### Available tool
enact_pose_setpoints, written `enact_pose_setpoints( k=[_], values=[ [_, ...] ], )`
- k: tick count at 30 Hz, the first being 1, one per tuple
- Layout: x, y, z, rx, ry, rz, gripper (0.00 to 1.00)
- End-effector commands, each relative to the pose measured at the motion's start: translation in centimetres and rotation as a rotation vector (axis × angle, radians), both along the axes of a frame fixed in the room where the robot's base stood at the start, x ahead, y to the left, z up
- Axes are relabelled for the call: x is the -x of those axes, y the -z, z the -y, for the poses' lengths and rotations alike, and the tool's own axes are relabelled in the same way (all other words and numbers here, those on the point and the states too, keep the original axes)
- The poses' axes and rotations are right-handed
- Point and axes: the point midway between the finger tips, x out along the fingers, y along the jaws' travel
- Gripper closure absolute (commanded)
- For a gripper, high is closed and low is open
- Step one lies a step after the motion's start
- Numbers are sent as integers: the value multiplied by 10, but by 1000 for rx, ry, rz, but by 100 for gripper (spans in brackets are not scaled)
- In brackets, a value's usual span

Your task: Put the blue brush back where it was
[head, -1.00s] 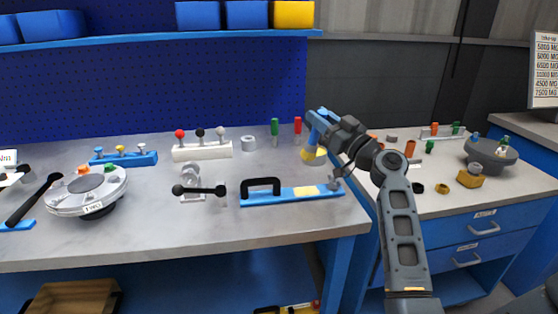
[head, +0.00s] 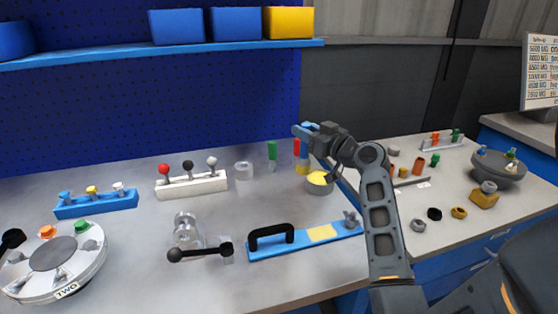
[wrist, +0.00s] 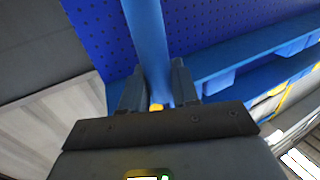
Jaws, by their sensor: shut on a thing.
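The blue brush (wrist: 147,40) is a blue rod standing between the two fingers in the wrist view. My gripper (wrist: 157,88) is shut on it. In the head view my gripper (head: 316,134) is above the back right part of the bench, with the brush's blue part (head: 302,130) at its tip. A blue and yellow piece shows below it, just left of a grey cup (head: 319,187) with a yellow inside; I cannot tell whether this piece belongs to the brush or touches the cup.
Green (head: 272,150) and red (head: 297,147) upright handles stand behind the gripper. A clear ring (head: 244,171) and a white block with knobs (head: 191,186) lie to the left. A blue plate with a black handle (head: 305,238) lies in front. A shelf (head: 170,51) runs above.

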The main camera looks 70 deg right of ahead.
Motion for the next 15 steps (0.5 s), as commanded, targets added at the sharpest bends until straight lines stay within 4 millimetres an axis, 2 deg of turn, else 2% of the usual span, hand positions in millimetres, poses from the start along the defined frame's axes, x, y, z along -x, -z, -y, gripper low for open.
enact_pose_setpoints(
  k=[3, 7, 11, 15],
  values=[
    [-23, 14, -13, -3, -3, -2, 100],
    [-43, 28, -23, -2, -2, -1, 100],
    [-55, 36, -29, 1, -1, 0, 100],
    [-59, 44, -31, 0, 1, 0, 100]
  ],
)
